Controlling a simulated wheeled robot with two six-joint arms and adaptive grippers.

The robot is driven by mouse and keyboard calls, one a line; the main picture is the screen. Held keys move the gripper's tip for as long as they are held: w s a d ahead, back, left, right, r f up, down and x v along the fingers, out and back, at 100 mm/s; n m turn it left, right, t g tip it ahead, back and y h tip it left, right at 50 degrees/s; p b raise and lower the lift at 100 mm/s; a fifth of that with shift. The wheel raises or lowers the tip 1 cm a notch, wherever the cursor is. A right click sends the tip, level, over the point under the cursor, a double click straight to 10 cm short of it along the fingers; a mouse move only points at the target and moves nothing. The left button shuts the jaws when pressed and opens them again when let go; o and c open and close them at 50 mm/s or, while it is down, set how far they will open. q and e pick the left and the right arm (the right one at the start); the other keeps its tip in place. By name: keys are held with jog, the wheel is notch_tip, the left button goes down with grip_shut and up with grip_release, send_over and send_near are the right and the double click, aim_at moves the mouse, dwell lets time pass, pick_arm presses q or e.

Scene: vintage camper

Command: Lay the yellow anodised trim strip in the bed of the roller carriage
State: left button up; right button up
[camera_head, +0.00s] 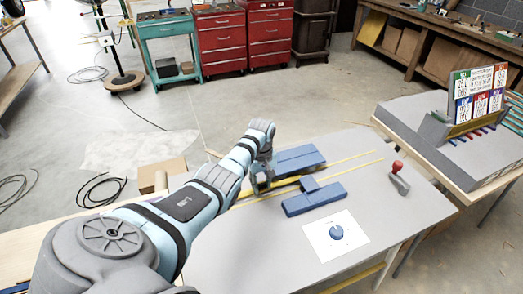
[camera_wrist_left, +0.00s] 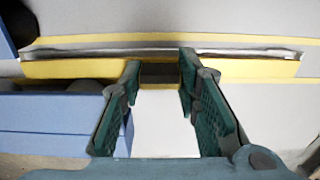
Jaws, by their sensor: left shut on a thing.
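My left gripper (camera_head: 262,183) is over the grey table, beside the blue pieces. In the left wrist view its two dark green fingers (camera_wrist_left: 160,75) are shut on the yellow trim strip (camera_wrist_left: 75,69), which runs crosswise past both fingertips and has a shiny metallic edge. One blue piece (camera_head: 298,158) lies behind the gripper, and another blue piece (camera_head: 322,201) with a raised block lies to its right. I cannot tell which of them belongs to the roller carriage, and its bed is not clear. A blue body (camera_wrist_left: 50,125) shows at lower left in the wrist view. My right gripper is not in view.
Thin yellow lines (camera_head: 352,158) run along the table (camera_head: 225,245). A red-knobbed stamp (camera_head: 398,178) and a white sheet with a blue disc (camera_head: 336,234) lie on the right. A grey stand with coloured cards (camera_head: 478,95) is beyond. The table's front left is clear.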

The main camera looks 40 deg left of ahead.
pick_arm(q)
jog(key=shift+f+b, duration=0.4)
jog(key=shift+f, duration=0.2)
dwell(0.3)
jog(key=o, duration=1.3)
jog(key=shift+c, duration=0.2)
notch_tip(320, 180, up, 12)
